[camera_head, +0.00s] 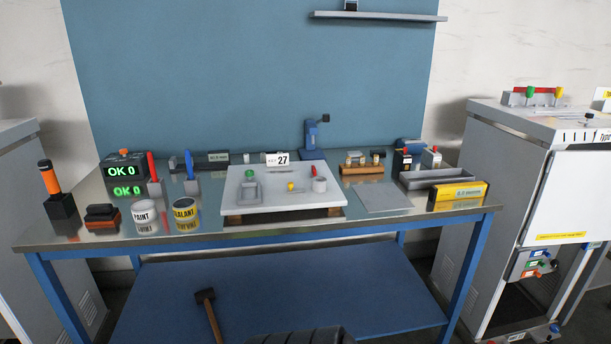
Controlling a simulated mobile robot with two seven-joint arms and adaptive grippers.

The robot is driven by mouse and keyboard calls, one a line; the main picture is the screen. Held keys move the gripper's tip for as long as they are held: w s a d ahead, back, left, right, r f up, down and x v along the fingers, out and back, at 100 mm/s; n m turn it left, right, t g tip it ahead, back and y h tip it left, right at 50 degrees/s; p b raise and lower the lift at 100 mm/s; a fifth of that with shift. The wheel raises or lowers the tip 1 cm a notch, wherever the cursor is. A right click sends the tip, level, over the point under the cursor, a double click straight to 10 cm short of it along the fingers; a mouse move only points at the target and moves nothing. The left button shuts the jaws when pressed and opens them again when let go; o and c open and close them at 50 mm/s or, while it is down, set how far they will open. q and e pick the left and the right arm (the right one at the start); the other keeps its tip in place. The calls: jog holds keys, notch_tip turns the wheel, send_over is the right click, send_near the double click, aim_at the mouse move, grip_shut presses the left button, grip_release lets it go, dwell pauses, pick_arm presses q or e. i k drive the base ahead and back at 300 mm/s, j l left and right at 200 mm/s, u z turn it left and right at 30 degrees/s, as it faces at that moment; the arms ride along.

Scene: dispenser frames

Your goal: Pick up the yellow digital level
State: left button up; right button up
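The yellow digital level (458,195) is a yellow bar with a pale grey display on its front face. It rests on the right end of the metal workbench top (250,236), close to the right edge, and is slightly angled. Nothing covers it. Neither of my grippers can be made out in the head view. A dark ribbed shape shows at the bottom centre, and I cannot tell what it is.
A grey tray (412,184) lies behind the level, and a flat grey plate (383,199) lies to its left. A white board (300,203) with small parts stands mid-bench. Cans and an "OK 0" display (121,170) are at left. A grey cabinet (510,150) stands right.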

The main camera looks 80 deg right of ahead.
aim_at(449, 192)
jog(key=z, duration=3.7)
